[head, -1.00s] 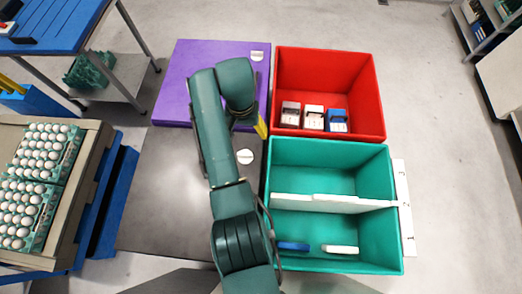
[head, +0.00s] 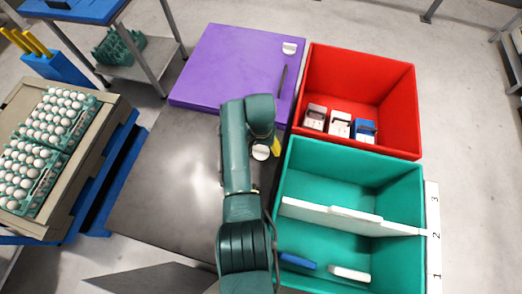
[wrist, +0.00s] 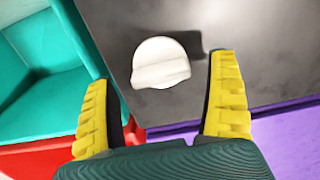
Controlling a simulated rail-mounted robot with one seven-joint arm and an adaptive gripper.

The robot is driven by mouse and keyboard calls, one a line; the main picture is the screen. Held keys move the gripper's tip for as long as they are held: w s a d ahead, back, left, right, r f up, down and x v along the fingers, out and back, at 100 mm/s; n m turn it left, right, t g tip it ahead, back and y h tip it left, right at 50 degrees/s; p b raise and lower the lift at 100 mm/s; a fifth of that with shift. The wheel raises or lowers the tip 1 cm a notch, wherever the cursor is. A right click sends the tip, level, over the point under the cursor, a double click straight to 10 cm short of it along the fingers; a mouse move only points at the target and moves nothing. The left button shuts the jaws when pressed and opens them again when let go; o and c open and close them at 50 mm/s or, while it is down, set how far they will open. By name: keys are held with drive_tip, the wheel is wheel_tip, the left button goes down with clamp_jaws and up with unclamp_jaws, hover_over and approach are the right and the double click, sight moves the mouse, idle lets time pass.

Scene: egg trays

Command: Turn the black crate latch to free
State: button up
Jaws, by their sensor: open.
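The black crate's dark grey top (head: 180,175) lies flat in the middle of the head view. Its latch, a round white knob (head: 261,152), sits near the top's right edge, partly beside my gripper. In the wrist view the latch (wrist: 160,60) shows a raised ridge running crosswise, roughly from one finger towards the other. My gripper (wrist: 160,75) is open and empty, with its yellow fingers on either side of the latch in the picture. I see no contact; the height gap cannot be told. In the head view only one yellow finger (head: 276,147) shows, right of the latch.
A purple lid (head: 225,70) with its own white latch (head: 289,48) lies behind. A red bin (head: 400,85) with small boxes and a divided green bin (head: 415,185) stand at right. Egg trays (head: 45,120) are at left. The dark top's left part is clear.

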drive_tip(key=shift+f, duration=0.65)
drive_tip(key=shift+c, duration=0.4)
drive_tip(key=c, duration=1.1)
